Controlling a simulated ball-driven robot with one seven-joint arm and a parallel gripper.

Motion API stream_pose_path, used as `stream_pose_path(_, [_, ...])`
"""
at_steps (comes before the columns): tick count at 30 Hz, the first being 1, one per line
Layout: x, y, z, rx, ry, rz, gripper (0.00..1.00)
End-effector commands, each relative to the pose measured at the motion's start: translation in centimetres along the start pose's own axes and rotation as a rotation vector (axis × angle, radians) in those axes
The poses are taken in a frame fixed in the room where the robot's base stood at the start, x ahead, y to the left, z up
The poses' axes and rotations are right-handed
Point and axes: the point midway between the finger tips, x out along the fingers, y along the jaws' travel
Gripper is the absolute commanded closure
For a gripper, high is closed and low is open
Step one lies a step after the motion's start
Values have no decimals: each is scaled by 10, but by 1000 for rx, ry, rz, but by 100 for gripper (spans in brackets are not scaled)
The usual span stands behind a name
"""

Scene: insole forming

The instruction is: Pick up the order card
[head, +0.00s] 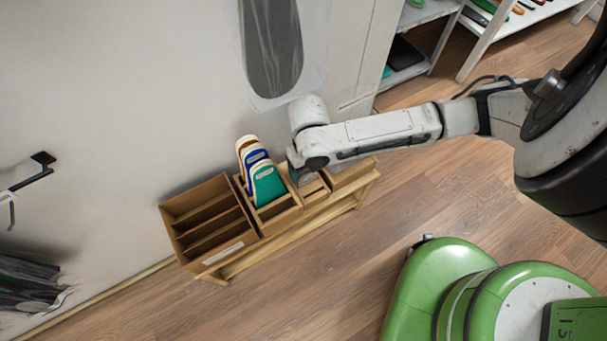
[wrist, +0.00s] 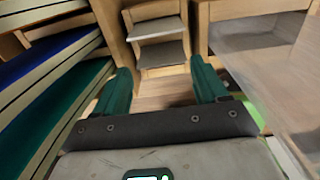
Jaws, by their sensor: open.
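I cannot make out the order card for certain. In the wrist view, a small wooden compartment (wrist: 133,42) holds two flat grey pieces (wrist: 158,53), one above the other; I cannot tell whether either is the card. My gripper (wrist: 163,82) has two green fingers spread apart with nothing between them. The compartment is beyond the fingertips, and wood-coloured surface shows between them. In the head view, my arm reaches down to the right half of the wooden rack (head: 232,270), and my wrist hides most of the fingers and what lies under them.
Blue, green and orange-edged insoles (head: 268,186) stand in the rack just left of my gripper. An empty slotted box (head: 205,215) is at the rack's left end. A pale wall is close behind. White shelves (head: 432,12) stand at the upper right.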

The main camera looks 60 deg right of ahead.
Motion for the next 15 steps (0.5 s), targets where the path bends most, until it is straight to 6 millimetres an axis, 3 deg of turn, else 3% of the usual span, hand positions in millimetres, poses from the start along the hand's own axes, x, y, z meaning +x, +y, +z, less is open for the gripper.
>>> stream_pose_path(15, [61, -3, 1, 2, 1, -2, 28])
